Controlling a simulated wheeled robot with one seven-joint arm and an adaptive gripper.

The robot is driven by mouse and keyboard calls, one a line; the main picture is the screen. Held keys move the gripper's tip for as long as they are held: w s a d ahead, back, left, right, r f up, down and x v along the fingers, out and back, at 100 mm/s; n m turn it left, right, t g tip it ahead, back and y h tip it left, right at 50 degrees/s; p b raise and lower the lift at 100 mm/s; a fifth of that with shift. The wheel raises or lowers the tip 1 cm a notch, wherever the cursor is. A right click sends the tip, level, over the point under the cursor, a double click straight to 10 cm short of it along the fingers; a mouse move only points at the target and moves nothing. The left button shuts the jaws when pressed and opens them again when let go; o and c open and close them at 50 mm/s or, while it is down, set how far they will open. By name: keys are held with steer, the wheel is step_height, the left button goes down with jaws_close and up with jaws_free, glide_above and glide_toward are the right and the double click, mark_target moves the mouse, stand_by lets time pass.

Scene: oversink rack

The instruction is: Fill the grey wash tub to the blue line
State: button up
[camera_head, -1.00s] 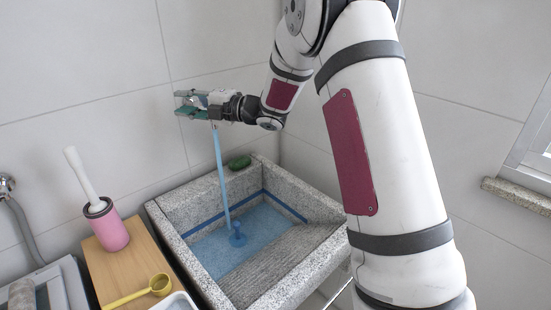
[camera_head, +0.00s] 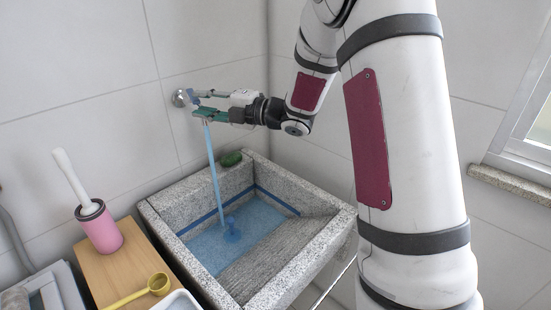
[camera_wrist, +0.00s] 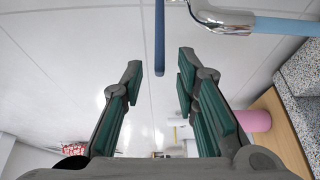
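The grey stone wash tub (camera_head: 160,215) holds blue water (camera_head: 213,252) below the blue line (camera_head: 277,200) on its inner walls. A blue water stream (camera_head: 213,165) falls from the tap into it. In the wrist view, the chrome spout (camera_wrist: 228,20) is at top right, with the stream (camera_wrist: 285,26) beside it. The tap's blue lever (camera_wrist: 160,45) points between my fingertips, apart from both fingers. My gripper (camera_head: 203,104) is at the tap on the wall; it is open and empty in the wrist view (camera_wrist: 160,72).
Left of the tub, a wooden board (camera_head: 118,268) bears a pink holder (camera_head: 102,232) with a white-handled brush and a yellow scoop (camera_head: 157,284). The wall is close behind the tap. A window ledge (camera_head: 510,184) is at right.

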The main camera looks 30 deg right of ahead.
steer(key=p+v, duration=0.1)
steer(key=v, duration=0.2)
steer(key=shift+s+d+r, duration=0.1)
steer(key=shift+s+d, duration=0.1)
steer(key=shift+s, duration=0.1)
steer(key=shift+w+a+r+p, duration=0.1)
steer(key=shift+w+a+p, duration=0.15)
steer(key=shift+p, duration=0.35)
steer(key=shift+w+a+m+t+h+p, duration=1.85)
steer(key=shift+w+a+h, duration=1.35)
steer(key=shift+w+a, duration=2.1)
steer(key=s+d+m+g+h+b, duration=0.1)
steer(key=s+m, duration=0.5)
steer(key=s, duration=0.6)
steer(key=s+d+m+g+h+b, duration=0.2)
steer(key=s+d+m+g, duration=0.3)
steer(key=s, duration=0.8)
steer(key=s+d+m+g+h+b, duration=0.1)
steer(key=s+d+m+g+h, duration=0.2)
steer(key=s, duration=0.9)
steer(key=d+m+g, duration=0.1)
steer(key=d+m, duration=0.2)
steer(key=m, duration=0.2)
steer(key=shift+s+d+f+b, duration=0.25)
steer(key=shift+s+d+b, duration=0.05)
steer(key=shift+s+b, duration=0.05)
